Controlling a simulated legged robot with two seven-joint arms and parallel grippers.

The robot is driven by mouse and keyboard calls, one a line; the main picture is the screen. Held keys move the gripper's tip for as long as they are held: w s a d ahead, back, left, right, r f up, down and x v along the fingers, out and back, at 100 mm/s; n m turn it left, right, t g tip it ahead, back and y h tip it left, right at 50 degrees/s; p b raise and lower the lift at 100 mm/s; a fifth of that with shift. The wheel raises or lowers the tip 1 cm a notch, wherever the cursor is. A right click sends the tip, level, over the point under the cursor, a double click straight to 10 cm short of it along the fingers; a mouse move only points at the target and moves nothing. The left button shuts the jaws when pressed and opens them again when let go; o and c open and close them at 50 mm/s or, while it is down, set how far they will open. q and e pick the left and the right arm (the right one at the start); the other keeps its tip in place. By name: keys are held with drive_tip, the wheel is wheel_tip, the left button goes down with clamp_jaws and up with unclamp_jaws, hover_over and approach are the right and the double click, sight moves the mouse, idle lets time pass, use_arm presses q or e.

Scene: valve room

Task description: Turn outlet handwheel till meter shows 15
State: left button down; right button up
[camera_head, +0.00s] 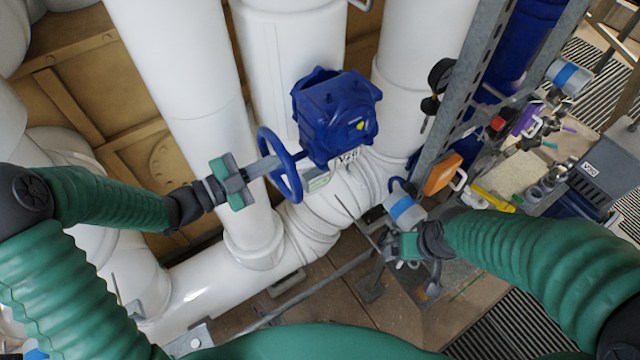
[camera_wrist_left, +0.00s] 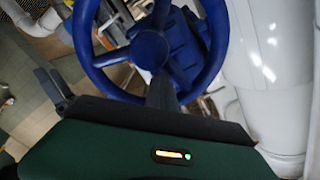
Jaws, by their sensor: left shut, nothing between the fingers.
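The blue handwheel (camera_head: 279,166) stands upright on the left side of a blue valve gearbox (camera_head: 335,112). In the left wrist view the handwheel (camera_wrist_left: 151,50) shows its rim, spokes and hub. My left gripper (camera_head: 272,164) is shut and empty, its tip at the wheel's near face. In the left wrist view its fingers (camera_wrist_left: 161,92) overlap the wheel's lower part, just below the hub; contact is unclear. A dark round gauge (camera_head: 441,75) is seen edge-on, its reading hidden. My right gripper (camera_head: 392,246) is low right of the valve; its finger gap is unclear.
White pipes (camera_head: 178,90) flank the valve. A perforated steel post (camera_head: 450,110) stands to the right. A silver cylinder with a blue band (camera_head: 405,208) sits close to my right gripper. An orange padlock-like object (camera_head: 442,174) and a cluttered bench (camera_head: 530,170) lie further right.

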use_arm(q)
drive_tip(key=shift+w+a+r, duration=0.15)
drive_tip(key=shift+w+a, duration=0.05)
drive_tip(key=shift+w, duration=0.1)
drive_tip(key=shift+w+a, duration=0.5)
drive_tip(key=shift+w, duration=0.2)
